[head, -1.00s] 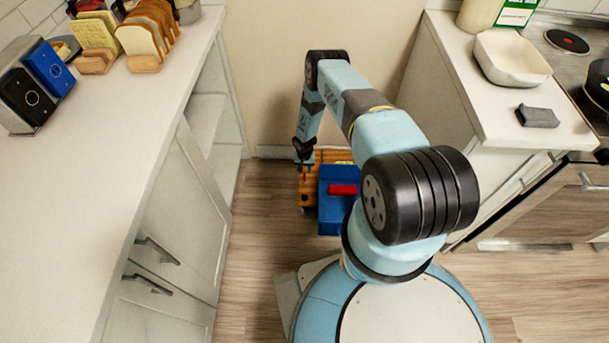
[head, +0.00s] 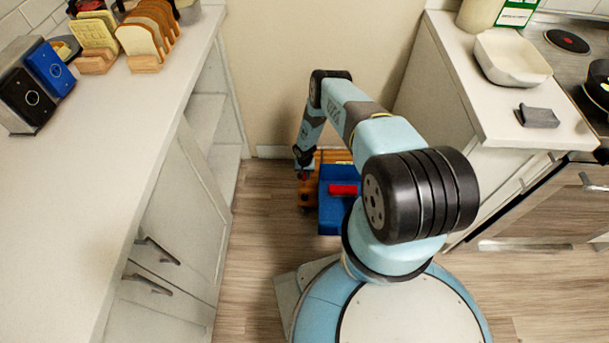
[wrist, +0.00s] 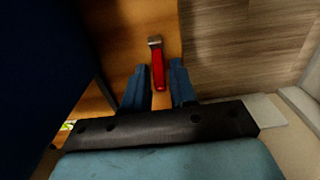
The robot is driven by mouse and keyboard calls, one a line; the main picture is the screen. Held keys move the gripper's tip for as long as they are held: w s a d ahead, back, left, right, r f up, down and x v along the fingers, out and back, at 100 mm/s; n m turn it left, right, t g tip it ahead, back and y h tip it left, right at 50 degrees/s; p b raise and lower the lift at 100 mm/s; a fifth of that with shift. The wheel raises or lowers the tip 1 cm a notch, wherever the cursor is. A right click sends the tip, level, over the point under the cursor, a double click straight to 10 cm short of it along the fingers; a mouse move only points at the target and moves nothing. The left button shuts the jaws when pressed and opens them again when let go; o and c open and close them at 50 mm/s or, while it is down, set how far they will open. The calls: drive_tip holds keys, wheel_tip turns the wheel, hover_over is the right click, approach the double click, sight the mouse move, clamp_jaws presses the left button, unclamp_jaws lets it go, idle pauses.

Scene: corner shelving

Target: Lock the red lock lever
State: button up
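The red lock lever (wrist: 157,70) shows in the wrist view, a narrow red bar with a grey metal end, against an orange-brown wooden surface (wrist: 140,18). My gripper (wrist: 157,74) has two blue fingers spread apart, one on each side of the lever in the picture. Gaps show between the lever and both fingers, and I cannot tell the difference in depth. In the head view, my gripper (head: 303,173) is low at the orange box (head: 306,196) on the floor, and the lever is too small to make out surely.
A blue box with a red handle (head: 343,190) sits right beside the orange one. A white counter (head: 110,150) with cabinets runs along the left, and another counter (head: 470,80) stands at the right. The wooden floor (head: 255,220) between is clear on the left.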

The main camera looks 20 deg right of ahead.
sight(304, 180)
clamp_jaws()
drive_tip(key=shift+s+a+r+t, duration=0.1)
drive_tip(key=shift+a+t, duration=0.05)
drive_tip(key=shift+t, duration=0.15)
drive_tip(key=shift+s+a+t+h, duration=0.15)
drive_tip(key=shift+s+t+h, duration=0.15)
drive_tip(key=shift+t, duration=0.3)
drive_tip(key=shift+s+a+r+t+h, duration=0.1)
drive_tip(key=shift+s+t+h, duration=0.15)
drive_tip(key=shift+t, duration=0.35)
drive_tip(key=shift+s+a+f+t+h, duration=0.15)
drive_tip(key=shift+s+t, duration=0.15)
drive_tip(key=shift+t, duration=0.3)
drive_tip(key=shift+s+r+t+h, duration=0.2)
drive_tip(key=shift+s+t, duration=0.1)
drive_tip(key=shift+t, duration=0.3)
drive_tip(key=t, duration=0.1)
drive_tip(key=s+t, duration=0.1)
drive_tip(key=t+h, duration=0.1)
drive_tip(key=t, duration=0.1)
drive_tip(key=shift+s+a+f, duration=0.15)
drive_tip(key=shift+s+f, duration=0.15)
drive_tip(key=shift+s, duration=0.1)
drive_tip(key=shift+s+a+f+t+h, duration=0.15)
drive_tip(key=shift+s+t+h, duration=0.2)
drive_tip(key=shift+t, duration=0.55)
drive_tip(key=shift+a, duration=0.1)
